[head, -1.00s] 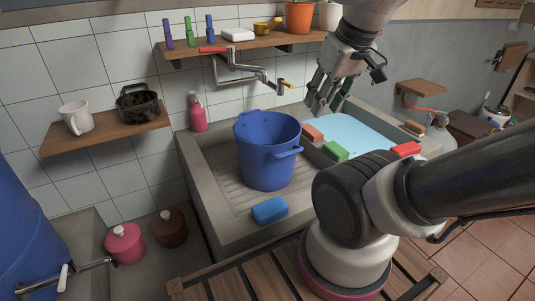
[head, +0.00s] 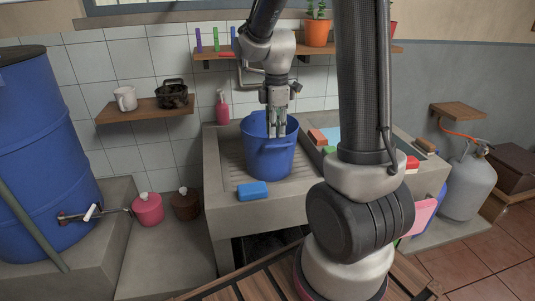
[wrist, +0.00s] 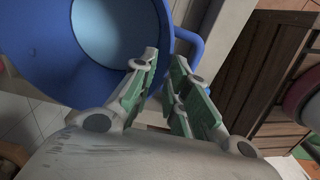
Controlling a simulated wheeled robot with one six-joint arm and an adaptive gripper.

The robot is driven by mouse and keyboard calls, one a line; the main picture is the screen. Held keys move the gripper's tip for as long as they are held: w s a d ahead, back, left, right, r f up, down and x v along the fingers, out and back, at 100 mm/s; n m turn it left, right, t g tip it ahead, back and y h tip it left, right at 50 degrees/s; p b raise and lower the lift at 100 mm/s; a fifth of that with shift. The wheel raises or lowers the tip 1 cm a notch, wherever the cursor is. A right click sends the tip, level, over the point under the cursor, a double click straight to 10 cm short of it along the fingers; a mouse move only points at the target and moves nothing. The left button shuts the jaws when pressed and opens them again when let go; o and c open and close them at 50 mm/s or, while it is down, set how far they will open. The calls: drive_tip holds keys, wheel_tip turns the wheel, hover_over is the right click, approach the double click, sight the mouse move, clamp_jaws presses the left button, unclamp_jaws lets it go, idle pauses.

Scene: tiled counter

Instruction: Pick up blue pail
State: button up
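The blue pail (head: 268,162) stands upright in the grey stone sink, left of the water basin. In the head view my gripper (head: 277,132) points straight down over the pail's mouth, its fingertips near the front rim. In the wrist view the pail (wrist: 95,65) fills the upper left, and its rim and blue handle (wrist: 194,48) run close by the fingertips. The green-padded fingers (wrist: 163,62) stand apart, with a narrow gap where the rim appears to pass between them. Whether either finger touches the rim cannot be told.
A blue sponge (head: 252,191) lies on the sink's front edge. Red and green blocks sit on the divider right of the pail. A pink bottle (head: 222,108) stands behind left. A shelf with pots (head: 318,32) and a tap are above.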

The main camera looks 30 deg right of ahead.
wheel_tip(320, 180, down, 7)
drive_tip(key=shift+d+f, duration=0.15)
clamp_jaws()
idle(0.4)
